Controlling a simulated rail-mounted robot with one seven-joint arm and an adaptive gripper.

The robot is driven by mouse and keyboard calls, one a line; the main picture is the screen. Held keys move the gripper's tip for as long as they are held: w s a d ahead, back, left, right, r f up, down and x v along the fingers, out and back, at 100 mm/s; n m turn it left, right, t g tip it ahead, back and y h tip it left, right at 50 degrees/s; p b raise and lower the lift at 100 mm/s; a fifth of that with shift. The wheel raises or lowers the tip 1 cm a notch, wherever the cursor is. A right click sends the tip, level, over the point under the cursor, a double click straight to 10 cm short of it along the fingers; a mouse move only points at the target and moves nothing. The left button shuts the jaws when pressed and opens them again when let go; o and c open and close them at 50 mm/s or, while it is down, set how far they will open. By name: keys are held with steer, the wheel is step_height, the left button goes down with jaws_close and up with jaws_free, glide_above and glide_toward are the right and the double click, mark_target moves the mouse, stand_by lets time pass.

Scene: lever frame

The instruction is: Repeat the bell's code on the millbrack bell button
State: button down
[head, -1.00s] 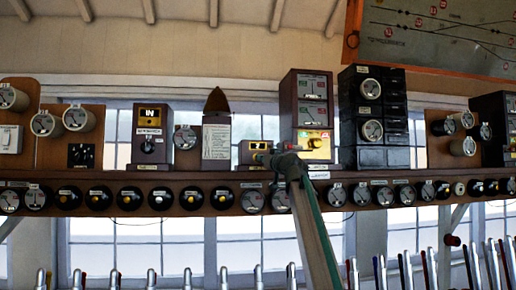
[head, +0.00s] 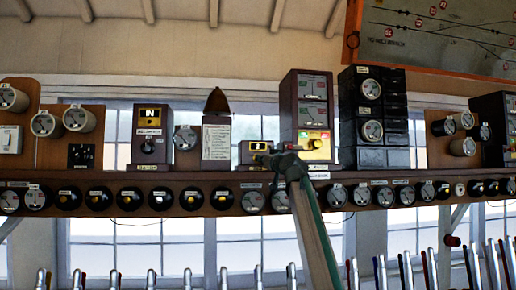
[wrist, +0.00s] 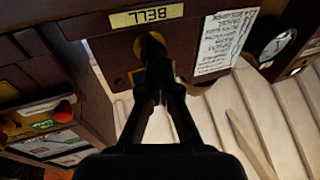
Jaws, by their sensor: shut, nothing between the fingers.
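The bell box (head: 244,155) is a small brown box with a yellow label on the shelf, left of the tall brown instrument. In the wrist view its yellow plate (wrist: 146,16) reads BELL. Below the plate is a round brass-coloured button (wrist: 150,42). My gripper (wrist: 154,66) is shut and empty, with its fingertips at the button and hiding part of it. I cannot tell whether they touch or press it. In the head view my gripper (head: 264,158) reaches the box from the right. No name on the box is readable.
The tall brown instrument (head: 288,110) stands just right of the bell box. A printed card (head: 216,142) stands to its left. Round dials and dark plungers line the shelf front (head: 160,178). Several lever tops (head: 187,278) rise along the bottom. A track diagram (head: 440,35) hangs upper right.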

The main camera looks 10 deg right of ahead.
steer(key=shift+w, duration=0.15)
steer(key=shift+b, duration=0.5)
stand_by(0.5)
stand_by(0.4)
steer(key=shift+b, duration=0.55)
stand_by(0.5)
steer(key=shift+s, duration=0.2)
